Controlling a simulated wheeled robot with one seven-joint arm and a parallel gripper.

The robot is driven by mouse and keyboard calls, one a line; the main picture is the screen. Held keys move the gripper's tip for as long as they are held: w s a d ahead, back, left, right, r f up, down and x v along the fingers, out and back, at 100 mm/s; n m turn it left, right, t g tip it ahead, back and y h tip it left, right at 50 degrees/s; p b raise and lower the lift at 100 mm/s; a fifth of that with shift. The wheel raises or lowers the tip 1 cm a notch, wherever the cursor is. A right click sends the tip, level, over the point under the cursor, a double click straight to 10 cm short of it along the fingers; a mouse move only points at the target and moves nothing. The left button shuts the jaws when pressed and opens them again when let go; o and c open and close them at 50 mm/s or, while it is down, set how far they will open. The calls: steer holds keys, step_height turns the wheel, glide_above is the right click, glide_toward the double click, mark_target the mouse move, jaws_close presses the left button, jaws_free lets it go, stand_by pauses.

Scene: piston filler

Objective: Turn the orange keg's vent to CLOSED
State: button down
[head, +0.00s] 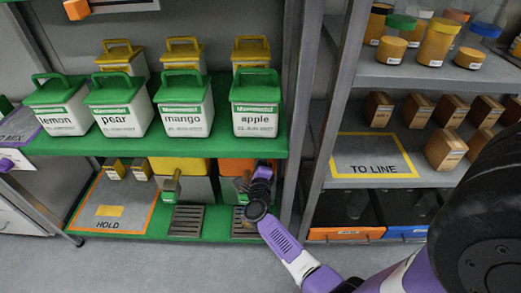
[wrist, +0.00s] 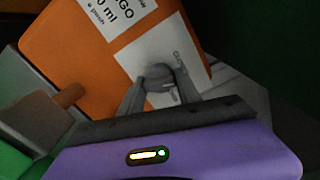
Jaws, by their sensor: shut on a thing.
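The orange keg (head: 236,165) stands on the lower green shelf, right of a yellow keg, partly hidden by my arm. In the wrist view its orange top (wrist: 62,42) fills the upper left, with a white label that reads "GO" and "ml". A second white plate carries small dark lettering, too small and partly covered to read surely. A grey vent knob (wrist: 158,73) sits on that plate between my fingers. My gripper (wrist: 160,92) is shut on the knob; in the head view my gripper (head: 262,172) is at the keg's top. The vent's setting cannot be read.
The yellow keg (head: 180,165) stands left of the orange keg. The green shelf (head: 210,149) above holds several lidded tubs, close over my gripper. A grey upright (head: 300,100) stands to the right. Drip grates (head: 187,220) lie in front of the kegs.

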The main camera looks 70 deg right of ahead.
steer(key=shift+n+p, duration=1.05)
steer(key=shift+n, duration=0.95)
steer(key=c, duration=0.8)
jaws_free()
steer(key=shift+c, duration=0.2)
steer(key=shift+a, duration=0.1)
steer(key=p+v, duration=0.2)
steer(key=v, duration=0.5)
steer(key=shift+s+a, duration=0.15)
steer(key=shift+a, duration=0.1)
